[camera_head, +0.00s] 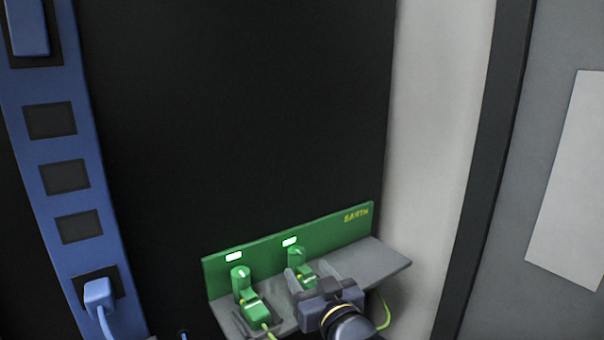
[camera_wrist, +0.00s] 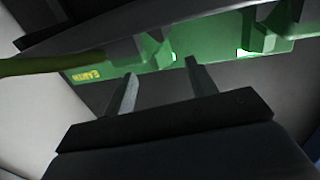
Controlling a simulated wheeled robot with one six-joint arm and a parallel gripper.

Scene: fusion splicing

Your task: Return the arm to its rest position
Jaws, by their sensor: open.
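My gripper (camera_head: 309,277) is in front of the right-hand green connector (camera_head: 297,256) at the green panel marked EARTH (camera_head: 338,229). Its two fingers are apart, and the connector shows between and just beyond them. In the wrist view my gripper (camera_wrist: 160,78) is also open, with nothing clearly held between the fingers. The green panel (camera_wrist: 105,88) and its green parts show behind and above the fingers there. Whether a finger touches the connector cannot be told.
A left green connector (camera_head: 240,277) with a yellow-green cable stands beside it. A grey shelf (camera_head: 378,262) juts out below the panel. A blue strip (camera_head: 60,147) with dark sockets and a blue plug (camera_head: 98,293) is at left. The dark wall above is clear.

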